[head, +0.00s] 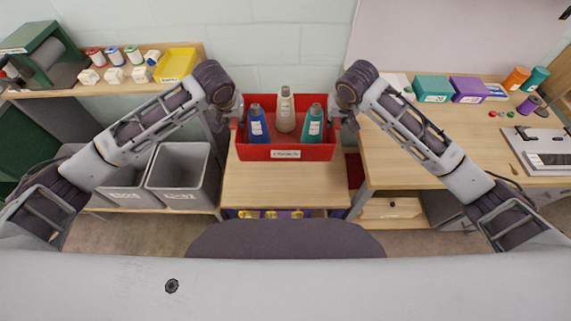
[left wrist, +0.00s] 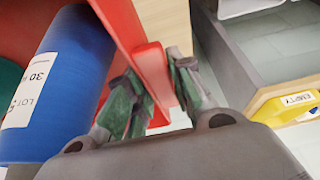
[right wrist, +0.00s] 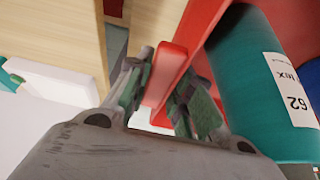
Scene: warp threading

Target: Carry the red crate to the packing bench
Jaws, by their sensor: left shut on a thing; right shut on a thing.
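The red crate (head: 328,152) is in the middle of the head view, upright, with a white label on its front. It holds a blue bobbin (head: 258,125), a cream bobbin (head: 286,112) and a teal bobbin (head: 312,125). My left gripper (head: 237,118) is shut on the crate's left side; in the left wrist view its fingers (left wrist: 155,85) clasp a red strip. My right gripper (head: 335,118) is shut on the right side; its fingers (right wrist: 168,88) also clasp red. I cannot tell whether the crate touches the wooden surface below. Which bench is the packing bench is not marked.
A wooden stand (head: 285,186) lies under and in front of the crate. A wooden bench (head: 400,168) at right carries coloured boxes and spools. A shelf (head: 130,86) at left holds spools and a yellow bin (head: 176,64). Grey bins (head: 180,172) stand below left.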

